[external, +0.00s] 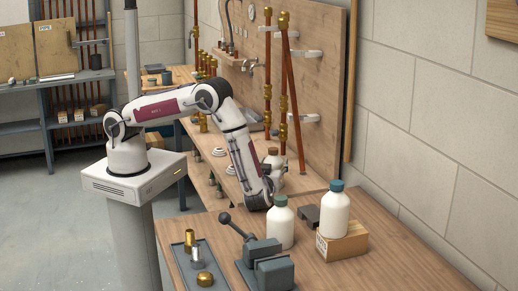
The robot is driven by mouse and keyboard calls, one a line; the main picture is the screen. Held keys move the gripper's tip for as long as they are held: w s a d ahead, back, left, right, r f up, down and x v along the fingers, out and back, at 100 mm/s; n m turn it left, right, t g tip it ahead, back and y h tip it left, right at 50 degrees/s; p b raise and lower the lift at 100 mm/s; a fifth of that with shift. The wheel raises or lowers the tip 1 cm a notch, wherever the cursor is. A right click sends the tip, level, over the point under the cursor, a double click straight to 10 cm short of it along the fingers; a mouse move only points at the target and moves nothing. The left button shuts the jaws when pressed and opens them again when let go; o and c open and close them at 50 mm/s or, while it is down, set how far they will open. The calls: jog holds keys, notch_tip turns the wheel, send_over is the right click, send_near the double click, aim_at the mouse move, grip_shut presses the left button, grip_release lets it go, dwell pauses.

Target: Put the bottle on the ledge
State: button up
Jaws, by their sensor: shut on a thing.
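A white bottle with a teal cap (281,227) stands upright on the front wooden bench, beside the lower end of my arm. A similar white bottle with a teal cap (335,214) stands on a small wooden block (342,244) to its right. A white bottle with a brown cap (277,163) shows behind my arm's end, its lower part hidden. My gripper (267,190) is low among these bottles and shut on a bottle. Its fingers are mostly hidden, so which bottle is between them is unclear; the brown-capped one looks closest to them.
A grey vise (268,266) with a lever and a tray (184,262) of metal fittings are at the bench's front left. A dark block (311,218) lies between the teal-capped bottles. A wooden board (322,100) with copper pipes rises behind. The right bench end is clear.

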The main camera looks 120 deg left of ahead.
aim_at(271, 150)
jog(key=o, duration=1.5)
jog(key=shift+s+f, duration=0.1)
jog(key=shift+f, duration=0.5)
jog(key=shift+r, duration=0.45)
jog(key=shift+w+d+r, duration=0.1)
jog(key=shift+w+d, duration=0.15)
jog(key=v, duration=0.4)
jog(key=shift+w+d+r, duration=0.1)
jog(key=shift+d+r, duration=0.05)
jog(key=shift+d, duration=0.2)
notch_tip(271, 150, up, 5)
jog(key=shift+a+r, duration=0.1)
jog(key=shift+a, duration=0.05)
jog(key=shift+r, duration=0.9)
